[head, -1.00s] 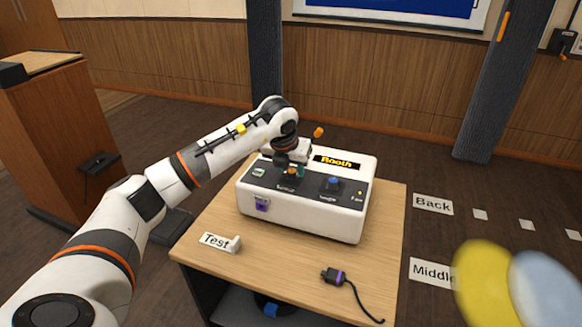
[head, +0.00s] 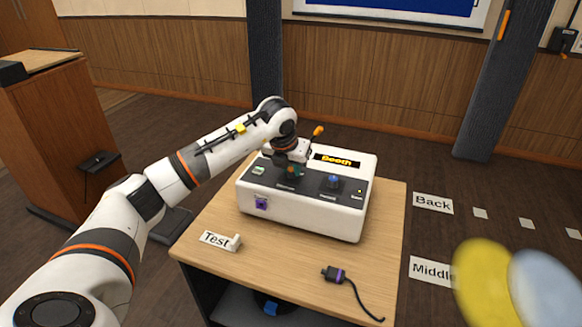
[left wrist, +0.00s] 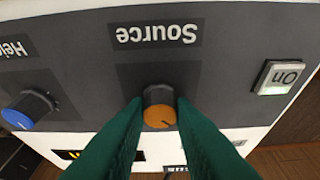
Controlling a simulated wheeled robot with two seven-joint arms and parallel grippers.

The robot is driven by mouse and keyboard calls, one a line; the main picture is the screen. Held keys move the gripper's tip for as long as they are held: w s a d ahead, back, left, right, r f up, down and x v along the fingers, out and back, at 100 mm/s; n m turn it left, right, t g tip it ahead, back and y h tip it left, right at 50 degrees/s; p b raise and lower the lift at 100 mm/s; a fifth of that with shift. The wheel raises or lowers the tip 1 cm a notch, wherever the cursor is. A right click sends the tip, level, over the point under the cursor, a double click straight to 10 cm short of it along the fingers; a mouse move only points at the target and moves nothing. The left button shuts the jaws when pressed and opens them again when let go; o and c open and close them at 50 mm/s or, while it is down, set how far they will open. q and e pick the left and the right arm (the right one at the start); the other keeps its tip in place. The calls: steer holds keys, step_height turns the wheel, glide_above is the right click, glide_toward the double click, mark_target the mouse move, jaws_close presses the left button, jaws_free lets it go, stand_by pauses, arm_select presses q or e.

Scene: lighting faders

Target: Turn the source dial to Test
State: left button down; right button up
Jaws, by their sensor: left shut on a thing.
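The source dial (left wrist: 159,108) has an orange top and a dark body. It stands on the dark panel of a white console (head: 300,217), under the upside-down word "Source" in the left wrist view. My left gripper (head: 291,171) reaches down onto the panel from the left arm. In the left wrist view its two teal fingers (left wrist: 159,112) are shut on the dial, one on each side. The dial's pointer setting is hard to read. My right gripper is not in view.
A blue dial (head: 333,181) stands right of the source dial in the head view. A lit "On" button (left wrist: 278,77) is near it. Blurred yellow and pale discs fill the lower right.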

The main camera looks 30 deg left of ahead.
arm_select(q)
steer(key=m+h, duration=0.1)
steer(key=m, duration=0.2)
steer(key=shift+a+m+b, duration=0.15)
steer(key=shift+m+b, duration=0.15)
steer(key=shift+b, duration=0.1)
steer(key=m+h, duration=0.1)
steer(key=m, duration=0.2)
steer(key=shift+a+m+h, duration=0.1)
steer(key=shift+m+h, duration=0.3)
steer(key=m+g, duration=0.1)
steer(key=m, duration=0.1)
steer(key=m+h, duration=0.1)
steer(key=m, duration=0.2)
steer(key=shift+w+r+g+h, duration=0.1)
steer(key=shift+w+g+h, duration=0.05)
steer(key=shift+g+h, duration=0.2)
steer(key=shift+w+a+m+g+h, duration=0.15)
steer(key=shift+m+g, duration=0.3)
steer(key=shift+m, duration=0.8)
steer(key=shift+s+d+m+g+h, duration=0.15)
steer(key=shift+m+g, duration=0.25)
steer(key=shift+m, duration=0.85)
steer(key=shift+w+a, duration=0.1)
steer(key=c, duration=1.2)
jaws_free()
steer(key=shift+c, duration=0.2)
